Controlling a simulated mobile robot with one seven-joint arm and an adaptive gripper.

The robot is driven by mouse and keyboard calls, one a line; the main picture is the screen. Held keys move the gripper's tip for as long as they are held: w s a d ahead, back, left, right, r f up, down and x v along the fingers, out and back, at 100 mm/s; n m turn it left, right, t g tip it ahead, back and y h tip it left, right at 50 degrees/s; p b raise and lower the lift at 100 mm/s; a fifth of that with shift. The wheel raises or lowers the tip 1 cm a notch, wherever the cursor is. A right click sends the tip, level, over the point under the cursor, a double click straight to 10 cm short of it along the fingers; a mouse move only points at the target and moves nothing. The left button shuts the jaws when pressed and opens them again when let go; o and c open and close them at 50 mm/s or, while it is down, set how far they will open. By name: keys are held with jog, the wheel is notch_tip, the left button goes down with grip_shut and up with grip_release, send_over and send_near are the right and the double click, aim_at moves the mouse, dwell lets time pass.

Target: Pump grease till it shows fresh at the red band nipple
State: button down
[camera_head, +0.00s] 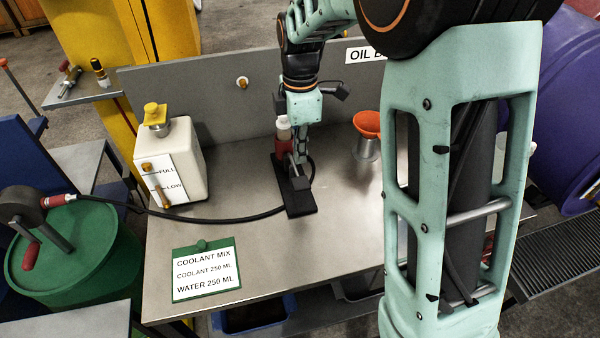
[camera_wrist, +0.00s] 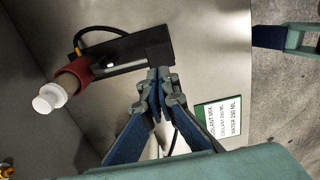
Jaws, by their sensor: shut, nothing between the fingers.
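On the steel bench stands a small pump: a black base plate (camera_head: 296,205) with a red body (camera_head: 283,146) and a white top (camera_head: 283,123). In the wrist view the red body (camera_wrist: 74,73), white top (camera_wrist: 48,98) and black plate (camera_wrist: 125,55) show, with a grey rod along the plate. My gripper (camera_head: 301,160) is shut and empty, beside the red body over the plate. In the wrist view its fingertips (camera_wrist: 158,76) reach the plate's end; I cannot tell whether they touch. A red-banded fitting (camera_head: 55,200) sits at the hose's left end; no grease is discernible there.
A black hose (camera_head: 225,219) crosses the bench toward a crank (camera_head: 25,212) at the green drum (camera_head: 85,250). A white coolant jug (camera_head: 182,170), orange funnel (camera_head: 367,124) and coolant card (camera_head: 206,271) are on the bench. A low back panel (camera_head: 215,95) stands behind. The front middle is clear.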

aim_at(302, 189)
notch_tip(302, 189, down, 7)
jog(key=shift+f, duration=0.15)
dwell(0.4)
jog(key=f+t+b, duration=0.1)
jog(key=f+b, duration=0.1)
jog(key=b, duration=0.2)
jog(key=s+f+t+b, duration=0.1)
jog(key=f+b, duration=0.1)
jog(key=b, duration=0.2)
jog(key=shift+d+f+t+y, duration=0.1)
jog(key=shift+d+t+y, duration=0.05)
jog(key=shift+t+y, duration=0.2)
jog(key=shift+s+f+b, duration=0.15)
jog(key=shift+f+b, duration=0.6)
jog(key=shift+b, duration=0.1)
jog(key=shift+s, duration=0.1)
